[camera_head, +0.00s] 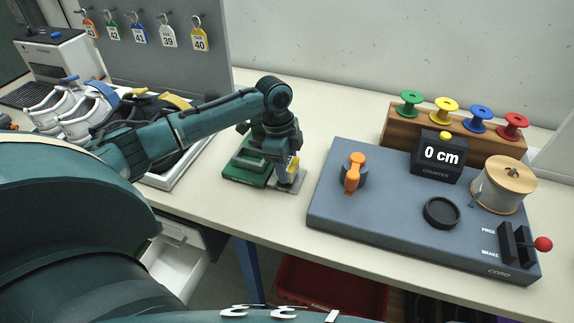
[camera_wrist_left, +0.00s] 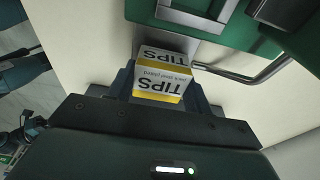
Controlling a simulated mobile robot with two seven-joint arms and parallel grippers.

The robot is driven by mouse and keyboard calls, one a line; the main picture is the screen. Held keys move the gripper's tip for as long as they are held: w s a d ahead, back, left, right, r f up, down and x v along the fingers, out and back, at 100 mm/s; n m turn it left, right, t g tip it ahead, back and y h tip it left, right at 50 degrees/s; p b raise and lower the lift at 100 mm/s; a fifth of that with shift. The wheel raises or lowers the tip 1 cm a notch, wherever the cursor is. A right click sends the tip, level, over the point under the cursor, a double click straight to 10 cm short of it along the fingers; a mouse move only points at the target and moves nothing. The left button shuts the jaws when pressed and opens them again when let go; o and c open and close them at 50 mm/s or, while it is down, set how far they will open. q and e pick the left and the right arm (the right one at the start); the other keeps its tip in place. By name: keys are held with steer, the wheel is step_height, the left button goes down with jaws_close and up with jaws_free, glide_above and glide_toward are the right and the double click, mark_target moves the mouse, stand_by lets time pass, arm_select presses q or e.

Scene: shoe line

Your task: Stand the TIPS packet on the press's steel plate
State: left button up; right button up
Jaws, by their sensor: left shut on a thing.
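The TIPS packet (camera_wrist_left: 162,76), a small white and yellow box, is between the fingers of my left gripper (camera_wrist_left: 165,92) in the wrist view. The green press (camera_head: 243,170) stands on the table, partly hidden by my arm. I cannot tell whether the packet touches the plate. My right gripper is out of view.
A blue-grey cord board (camera_head: 400,228) with a counter (camera_head: 437,160) and spool (camera_head: 503,184) lies to the right. A tray (camera_head: 182,172) with shoes is on the left. Hooks with numbered tags (camera_head: 168,37) hang behind. Clear table lies between press and board.

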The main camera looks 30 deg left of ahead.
arm_select(q)
steer(key=shift+f, duration=0.4)
steer(key=shift+f, duration=0.1)
steer(key=o, duration=1)
step_height(320, 180, up, 12)
steer(key=a, duration=0.1)
steer(key=shift+s+a, duration=0.2)
steer(key=shift+a, duration=0.15)
